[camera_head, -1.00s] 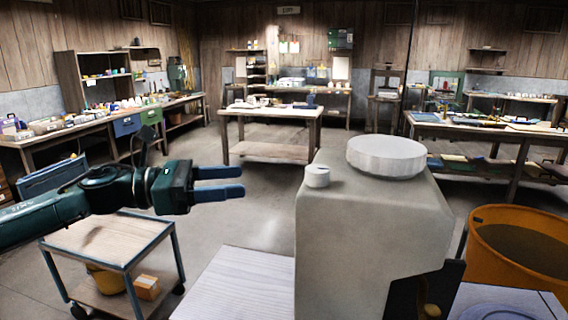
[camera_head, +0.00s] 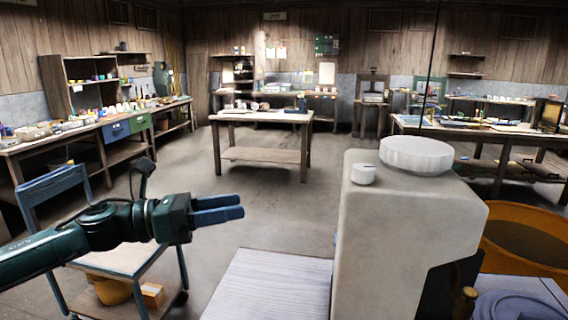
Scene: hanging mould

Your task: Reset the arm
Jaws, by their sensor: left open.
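My left arm comes in from the left, dark green with a black wrist. Its gripper (camera_head: 241,207) has two blue fingers pointing right. They are open and empty, in mid-air above the floor, with nothing between them. The gripper is to the left of a large pale grey machine (camera_head: 395,235) and apart from it. My right gripper is not in view.
The machine carries a round white disc (camera_head: 416,154) and a small white knob (camera_head: 362,174). A blue-framed cart (camera_head: 125,260) stands below my left arm. A pale ribbed board (camera_head: 270,285) is in front, an orange tub (camera_head: 530,240) at right. Floor before the wooden table (camera_head: 262,117) is clear.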

